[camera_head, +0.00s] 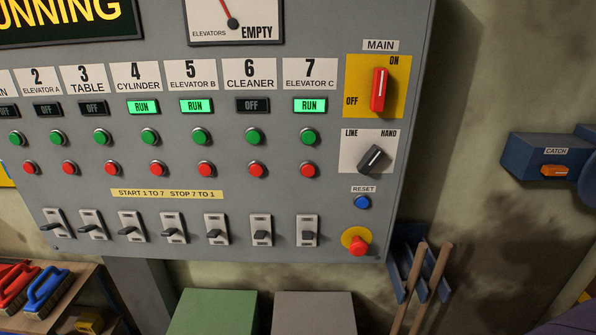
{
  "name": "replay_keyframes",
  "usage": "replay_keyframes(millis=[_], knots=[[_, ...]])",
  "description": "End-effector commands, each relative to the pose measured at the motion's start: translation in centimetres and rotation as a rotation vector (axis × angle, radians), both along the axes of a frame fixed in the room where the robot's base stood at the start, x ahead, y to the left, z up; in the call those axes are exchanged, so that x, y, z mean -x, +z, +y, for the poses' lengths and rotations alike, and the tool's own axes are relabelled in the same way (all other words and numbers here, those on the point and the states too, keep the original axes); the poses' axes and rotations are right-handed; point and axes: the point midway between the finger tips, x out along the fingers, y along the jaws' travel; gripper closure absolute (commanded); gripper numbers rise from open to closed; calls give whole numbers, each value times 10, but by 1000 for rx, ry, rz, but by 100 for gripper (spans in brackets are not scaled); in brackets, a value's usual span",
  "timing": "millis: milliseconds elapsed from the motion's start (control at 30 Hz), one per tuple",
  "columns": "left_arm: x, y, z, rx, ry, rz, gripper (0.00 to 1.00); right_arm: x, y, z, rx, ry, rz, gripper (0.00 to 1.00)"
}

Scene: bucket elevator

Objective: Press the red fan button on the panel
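The grey control panel (330,215) fills most of the head view. The leftmost label (5,83) is cut by the left edge, with only a final "N" showing. By column order, the leftmost red button (29,167) belongs to that label, below its green button (16,138). The display above (8,110) is dark and partly cut off. Red buttons continue rightward for columns 2 to 7. Displays of cylinder, elevator B and elevator C glow RUN; those of elevator A, table and cleaner read OFF. Neither of my grippers shows.
Toggle levers (173,227) line the panel's bottom. At its right are the red main switch (379,90), pointing up, a black LINE/HAND knob (373,158), a blue reset button (362,202) and a red mushroom button (357,244). Brushes (45,290) lie at lower left.

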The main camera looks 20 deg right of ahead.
Motion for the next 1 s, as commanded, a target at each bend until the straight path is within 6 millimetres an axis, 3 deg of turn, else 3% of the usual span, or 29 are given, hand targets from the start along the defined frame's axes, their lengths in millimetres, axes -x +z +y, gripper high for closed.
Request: replay_keyframes(millis=[367,1000], knots=[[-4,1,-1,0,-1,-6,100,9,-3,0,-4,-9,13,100],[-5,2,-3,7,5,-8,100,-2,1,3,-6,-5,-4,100]])
